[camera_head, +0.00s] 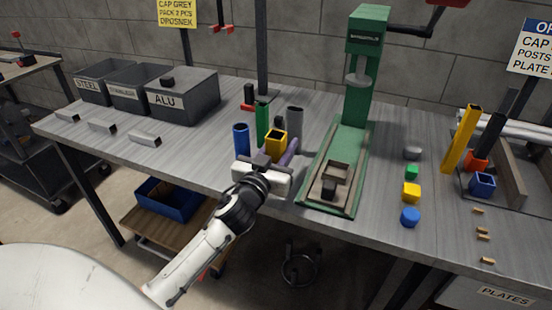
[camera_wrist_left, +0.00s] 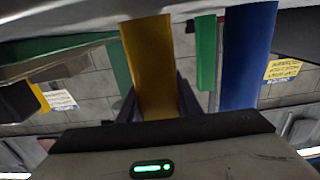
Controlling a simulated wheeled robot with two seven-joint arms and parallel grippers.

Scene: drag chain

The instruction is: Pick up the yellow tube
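A yellow square tube (camera_head: 276,143) stands upright among other tubes near the table's middle. It also shows large in the left wrist view (camera_wrist_left: 153,65). My left gripper (camera_head: 279,157) is at table level beside it, its arm coming in from the front. In the wrist view the fingers (camera_wrist_left: 158,98) lie along both sides of the yellow tube, very close to it. I cannot tell whether they press on it. A taller yellow tube (camera_head: 460,139) leans at the right of the table. My right gripper is not in view.
A blue tube (camera_head: 241,140), a green tube (camera_head: 262,122) and a grey tube (camera_head: 295,121) stand close around. A green press (camera_head: 351,140) is just right. Grey bins (camera_head: 182,97) stand back left. Small coloured caps (camera_head: 411,192) lie right of the press.

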